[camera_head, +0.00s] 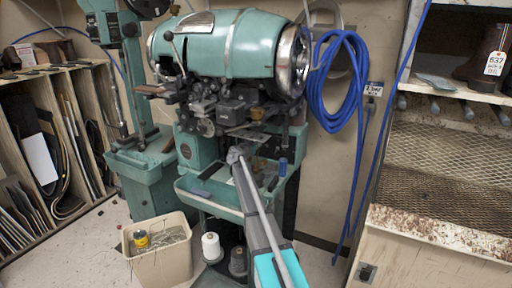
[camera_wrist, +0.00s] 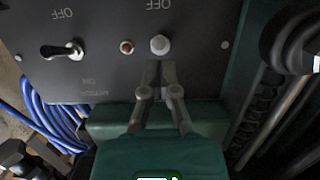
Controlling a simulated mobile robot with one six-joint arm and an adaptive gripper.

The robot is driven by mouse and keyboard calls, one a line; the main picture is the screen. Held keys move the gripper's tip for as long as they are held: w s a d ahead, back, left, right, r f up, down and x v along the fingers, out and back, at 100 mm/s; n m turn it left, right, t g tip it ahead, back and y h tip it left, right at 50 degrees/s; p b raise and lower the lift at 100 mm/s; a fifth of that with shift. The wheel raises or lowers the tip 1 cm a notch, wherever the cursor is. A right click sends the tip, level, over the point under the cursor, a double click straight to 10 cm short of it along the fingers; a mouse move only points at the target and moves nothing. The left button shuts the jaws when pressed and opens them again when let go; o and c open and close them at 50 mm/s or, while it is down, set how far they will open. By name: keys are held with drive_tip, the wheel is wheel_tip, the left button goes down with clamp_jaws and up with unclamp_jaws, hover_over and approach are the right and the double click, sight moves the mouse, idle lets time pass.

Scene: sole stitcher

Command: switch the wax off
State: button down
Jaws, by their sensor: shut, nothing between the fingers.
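A dark control panel (camera_wrist: 110,65) fills the upper wrist view, its lettering upside down. A pale round switch (camera_wrist: 160,45) sits under an "OFF" label; no wax label is readable, and I cannot tell which way it is set. My gripper (camera_wrist: 161,68) is shut and empty, its fingertips just below this switch in the picture; whether they touch it is unclear. The fingers cover the panel below it. In the head view my gripper (camera_head: 236,155) reaches the front of the green stitcher (camera_head: 225,45); the switches are not discernible there.
A black lever switch (camera_wrist: 62,50) labelled for the motor is left of a small red light (camera_wrist: 127,47). Blue hose (camera_wrist: 45,118) hangs beyond the panel. A bin (camera_head: 160,262) and thread spools (camera_head: 212,247) stand below; a mesh bench (camera_head: 440,180) is at right.

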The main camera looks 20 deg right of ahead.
drive_tip(key=shift+r, duration=0.25)
drive_tip(key=shift+r+p, duration=0.4)
drive_tip(key=shift+p, duration=0.25)
drive_tip(key=shift+s, duration=0.1)
drive_tip(key=p+v, duration=0.1)
drive_tip(key=v, duration=0.9)
drive_tip(key=shift+p, duration=0.35)
idle(0.4)
idle(0.4)
